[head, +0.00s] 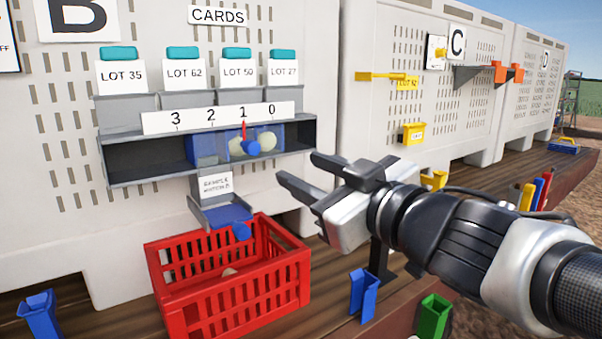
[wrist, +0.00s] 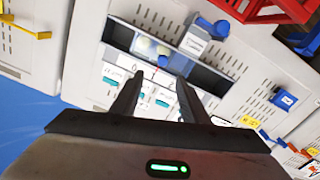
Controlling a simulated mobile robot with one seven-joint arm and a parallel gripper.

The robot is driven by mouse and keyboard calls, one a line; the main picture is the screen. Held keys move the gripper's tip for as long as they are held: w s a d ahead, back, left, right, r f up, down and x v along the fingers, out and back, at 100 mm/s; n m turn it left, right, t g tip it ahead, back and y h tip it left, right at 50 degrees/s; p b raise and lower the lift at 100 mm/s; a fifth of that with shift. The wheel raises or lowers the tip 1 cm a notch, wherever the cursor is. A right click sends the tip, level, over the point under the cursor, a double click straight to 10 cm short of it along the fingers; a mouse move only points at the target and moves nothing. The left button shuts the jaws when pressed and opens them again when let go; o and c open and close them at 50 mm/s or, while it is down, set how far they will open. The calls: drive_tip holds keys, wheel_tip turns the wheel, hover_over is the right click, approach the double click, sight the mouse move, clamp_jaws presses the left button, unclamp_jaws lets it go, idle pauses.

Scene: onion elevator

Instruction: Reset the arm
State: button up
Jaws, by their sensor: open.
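My gripper (head: 312,190) is open and empty in the head view, in front of the panel and to the right of the numbered shelf. Its two fingers point left toward the shelf, apart from it. In the wrist view my gripper (wrist: 158,100) shows two separated dark fingers with nothing between them. My arm reaches in from the right edge of the head view. The shelf (head: 128,162) carries a scale of 3, 2, 1, 0 and a blue slider (head: 251,147) with a red pointer near 1. Pale onions (head: 267,141) show behind its blue window.
A red crate (head: 228,282) with a pale item inside stands below the shelf, under a small blue chute (head: 226,214). Lot cards (head: 184,76) stand above the shelf. Blue holders (head: 363,296) and a green holder (head: 434,315) stand along the wooden deck. Yellow fittings (head: 412,133) are on panel C.

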drive_tip(key=d+f+m+g+h+p, duration=0.25)
drive_tip(key=d+m+h+p, duration=0.5)
drive_tip(key=d, duration=0.65)
drive_tip(key=s+a+f+m+g+h+p, duration=0.1)
drive_tip(key=s+f+g, duration=0.2)
drive_tip(key=s, duration=0.4)
drive_tip(key=s+a+f+m+g+h+p, duration=0.1)
drive_tip(key=s+f+g, duration=0.3)
drive_tip(key=s, duration=0.3)
drive_tip(key=shift+f+m, duration=0.35)
drive_tip(key=shift+f, duration=0.25)
drive_tip(key=shift+c, duration=0.3)
